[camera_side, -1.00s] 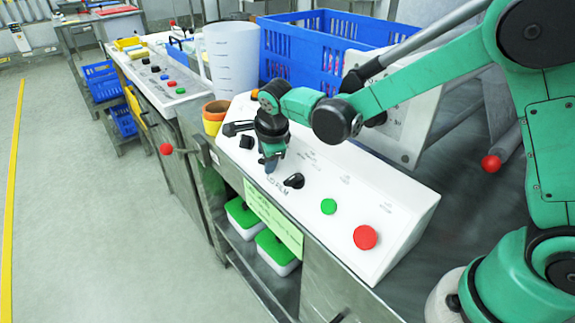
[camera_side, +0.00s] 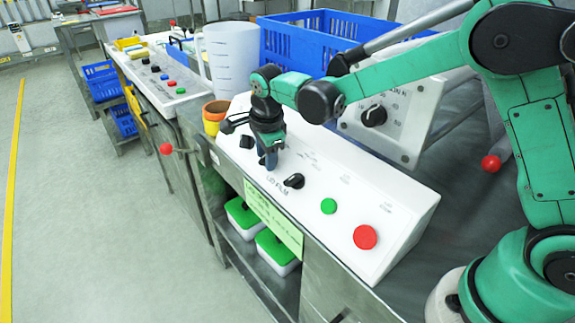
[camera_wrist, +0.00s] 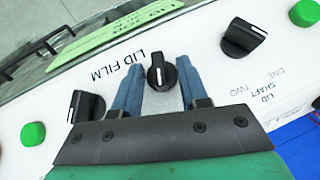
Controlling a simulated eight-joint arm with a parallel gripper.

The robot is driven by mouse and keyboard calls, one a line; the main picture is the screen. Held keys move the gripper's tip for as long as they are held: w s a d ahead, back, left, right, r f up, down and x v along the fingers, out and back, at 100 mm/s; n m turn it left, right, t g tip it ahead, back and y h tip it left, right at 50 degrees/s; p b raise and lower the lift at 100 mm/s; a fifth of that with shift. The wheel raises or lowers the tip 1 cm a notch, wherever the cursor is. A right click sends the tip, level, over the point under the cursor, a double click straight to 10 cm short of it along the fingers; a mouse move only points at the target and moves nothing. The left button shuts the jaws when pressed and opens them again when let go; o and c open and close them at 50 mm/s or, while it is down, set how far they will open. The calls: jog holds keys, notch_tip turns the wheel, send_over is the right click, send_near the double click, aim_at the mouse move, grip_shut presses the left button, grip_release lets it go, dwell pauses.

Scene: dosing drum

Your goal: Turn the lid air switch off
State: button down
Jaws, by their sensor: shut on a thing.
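The white sloped control panel (camera_side: 380,214) bears several black rotary switches. My gripper (camera_side: 268,163) points down onto its middle; in the wrist view, my two blue fingers (camera_wrist: 157,92) stand on either side of a black switch (camera_wrist: 157,72) and are shut on it. That switch has a white pointer mark and sits by the "LID FILM" lettering. In the side view my gripper hides it. I cannot read a lid air label. Another black switch (camera_side: 294,181) is to the right of my gripper, and one more (camera_side: 247,141) is to its left.
A green button (camera_side: 328,206) and a red button (camera_side: 365,237) lie right on the panel. A tilted panel with a black dial (camera_side: 373,116) stands behind.

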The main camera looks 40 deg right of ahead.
jog(key=n+g, duration=0.1)
jog(key=g, duration=0.1)
jog(key=n+g, duration=0.2)
jog(key=shift+w, duration=0.35)
jog(key=shift+n+g, duration=0.9)
jog(key=shift+g, duration=0.2)
jog(key=shift+n+g+h, duration=0.3)
jog(key=shift+n+g, duration=0.1)
jog(key=shift+g, duration=0.1)
jog(key=c, duration=0.8)
grip_release()
jog(key=shift+t, duration=0.3)
